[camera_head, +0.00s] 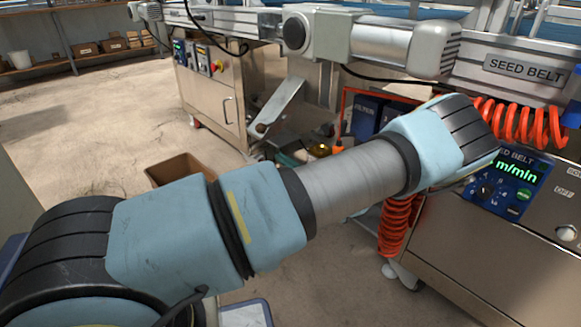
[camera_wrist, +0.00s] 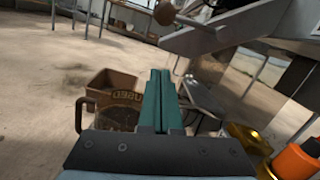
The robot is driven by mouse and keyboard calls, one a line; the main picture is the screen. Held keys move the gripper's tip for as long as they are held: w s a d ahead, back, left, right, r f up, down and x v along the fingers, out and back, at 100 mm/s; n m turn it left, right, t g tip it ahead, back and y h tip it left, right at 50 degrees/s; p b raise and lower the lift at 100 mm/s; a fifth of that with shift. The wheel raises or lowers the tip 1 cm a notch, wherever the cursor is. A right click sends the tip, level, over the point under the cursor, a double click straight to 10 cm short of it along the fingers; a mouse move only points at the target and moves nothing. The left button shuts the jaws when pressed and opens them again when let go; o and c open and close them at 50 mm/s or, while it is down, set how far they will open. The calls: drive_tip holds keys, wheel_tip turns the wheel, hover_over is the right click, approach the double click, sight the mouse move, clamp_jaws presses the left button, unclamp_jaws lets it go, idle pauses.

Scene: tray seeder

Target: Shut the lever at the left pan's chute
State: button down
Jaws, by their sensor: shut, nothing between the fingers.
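A grey metal chute (camera_head: 280,104) slopes down to the left in the head view. It also shows at the top right of the wrist view (camera_wrist: 225,32). In the wrist view the fingertips are below the knob in the picture, with a gap between. In the head view my arm hides the gripper.
A brown box (camera_wrist: 104,80) stands on the floor beyond the fingers, with a handled container (camera_wrist: 112,112) in front. A gold tin (camera_wrist: 248,138) and an orange item (camera_wrist: 297,162) are at lower right. Orange coiled hose (camera_head: 520,125) hangs near the seed belt cabinet (camera_head: 480,265).

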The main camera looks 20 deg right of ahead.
sight(272, 124)
drive_tip(key=w+a+r, duration=0.1)
drive_tip(key=w+a+r+b, duration=0.1)
drive_tip(key=w+r, duration=0.1)
drive_tip(key=w, duration=0.1)
drive_tip(key=shift+w+a+r+b, duration=0.1)
drive_tip(key=shift+a+b, duration=0.3)
drive_tip(key=shift+a+r, duration=0.2)
drive_tip(key=shift+r, duration=0.5)
drive_tip(key=shift+a+r+m+p, duration=0.1)
drive_tip(key=shift+r+m+p, duration=0.25)
drive_tip(key=shift+p, duration=0.55)
